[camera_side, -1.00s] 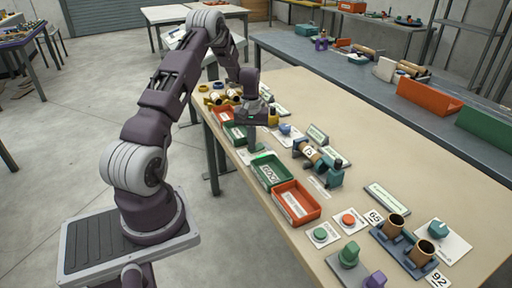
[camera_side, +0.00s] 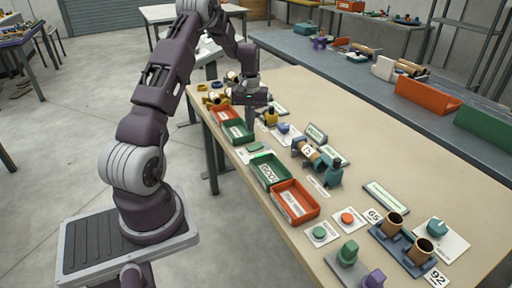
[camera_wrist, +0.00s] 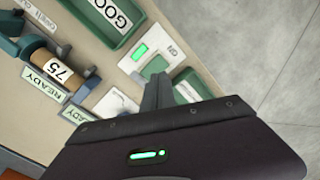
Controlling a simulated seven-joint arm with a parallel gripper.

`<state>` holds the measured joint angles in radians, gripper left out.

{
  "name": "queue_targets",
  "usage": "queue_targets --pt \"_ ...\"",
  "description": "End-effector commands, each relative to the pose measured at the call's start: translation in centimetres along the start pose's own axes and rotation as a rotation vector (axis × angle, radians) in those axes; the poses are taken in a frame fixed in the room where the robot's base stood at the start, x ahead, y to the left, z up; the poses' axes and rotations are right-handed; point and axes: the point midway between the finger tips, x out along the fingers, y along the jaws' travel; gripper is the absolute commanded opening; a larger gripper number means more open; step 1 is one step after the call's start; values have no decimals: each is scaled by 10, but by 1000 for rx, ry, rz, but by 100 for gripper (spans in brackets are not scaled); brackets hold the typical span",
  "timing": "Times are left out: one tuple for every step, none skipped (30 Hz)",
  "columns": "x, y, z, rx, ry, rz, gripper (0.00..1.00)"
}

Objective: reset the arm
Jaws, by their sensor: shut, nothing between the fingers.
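My gripper (camera_side: 252,122) is raised above the tan table (camera_side: 350,135), over its far-left part in the side view. Its fingers are partly lost against the things behind them there. In the wrist view my gripper (camera_wrist: 158,82) has its two dark fingers together with nothing between them. They overlap a white panel (camera_wrist: 128,102) with a lit green lamp and a green pad. The fingers look clear of the table in the side view.
A green bin (camera_side: 263,184) and an orange bin (camera_side: 290,211) stand along the near edge. A winder with a tan roll (camera_side: 311,154) stands behind them. Two brown cups (camera_side: 394,225) sit at the right.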

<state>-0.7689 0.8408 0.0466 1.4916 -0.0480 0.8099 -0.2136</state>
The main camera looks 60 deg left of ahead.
Motion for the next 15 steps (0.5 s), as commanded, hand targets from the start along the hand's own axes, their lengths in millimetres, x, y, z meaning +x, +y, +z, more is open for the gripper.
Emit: queue_targets --pt "-5 3 2 9 5 2 0" --pt "-12 8 5 22 12 5 0" --pt "-28 17 13 51 26 11 0" --pt "-44 26 22 81 42 17 0" --pt "-63 36 35 119 60 25 0" --pt "-91 50 57 181 87 37 0" --pt "-112 59 77 230 107 47 0" --pt "-132 67 98 281 130 58 0" --pt "-157 75 129 352 159 73 0" --pt "-174 78 154 406 182 85 0" --pt "-189 79 180 461 205 98 0" --pt "-206 77 214 535 236 116 0" --pt "-216 73 239 589 258 129 0" --pt "-224 68 264 644 282 144 0" --pt "-231 58 294 712 311 162 0"
